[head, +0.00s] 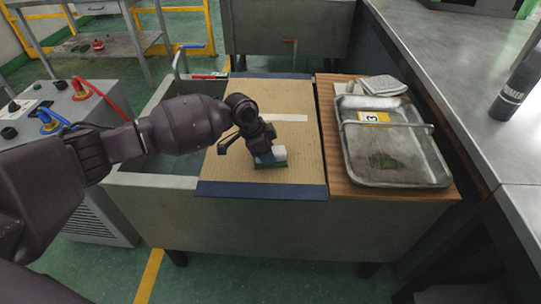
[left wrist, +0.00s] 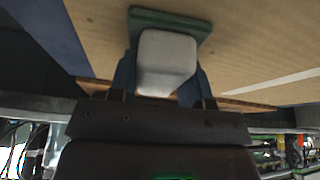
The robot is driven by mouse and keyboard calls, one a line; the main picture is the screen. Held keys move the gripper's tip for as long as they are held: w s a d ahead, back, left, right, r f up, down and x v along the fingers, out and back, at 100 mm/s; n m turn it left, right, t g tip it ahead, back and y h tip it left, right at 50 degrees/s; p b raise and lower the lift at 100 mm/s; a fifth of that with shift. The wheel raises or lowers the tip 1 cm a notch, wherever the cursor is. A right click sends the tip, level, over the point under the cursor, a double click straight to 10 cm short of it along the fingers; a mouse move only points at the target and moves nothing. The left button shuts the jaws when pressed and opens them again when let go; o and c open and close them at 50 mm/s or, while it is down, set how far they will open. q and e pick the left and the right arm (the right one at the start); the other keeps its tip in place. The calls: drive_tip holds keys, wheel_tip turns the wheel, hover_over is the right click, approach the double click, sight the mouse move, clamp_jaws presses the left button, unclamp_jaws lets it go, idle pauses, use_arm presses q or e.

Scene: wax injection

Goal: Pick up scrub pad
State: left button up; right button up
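The scrub pad (head: 280,153) has a white block handle on a green base, and its base appears to rest on the cardboard near the front edge. It also shows in the left wrist view (left wrist: 167,58), with the handle toward my gripper. My left gripper (head: 264,156) reaches down to it from above. In the left wrist view its fingers (left wrist: 160,85) stand on either side of the white handle and look open. Whether either finger touches the handle is hard to tell. My right gripper is not in view.
The cardboard sheet (head: 300,152) with dark blue ends covers part of the sink bench. A metal tray (head: 432,165) with a yellow card (head: 373,118) and a folded cloth (head: 383,85) are on the wooden board to the right. A grey control box (head: 70,125) stands left.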

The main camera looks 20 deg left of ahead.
use_arm(q)
drive_tip(key=shift+c, duration=1.1)
drive_tip(key=shift+r, duration=0.25)
wheel_tip(320, 180, up, 20)
drive_tip(key=p, duration=0.3)
drive_tip(key=shift+f+p, duration=0.25)
drive_tip(key=shift+p, duration=0.15)
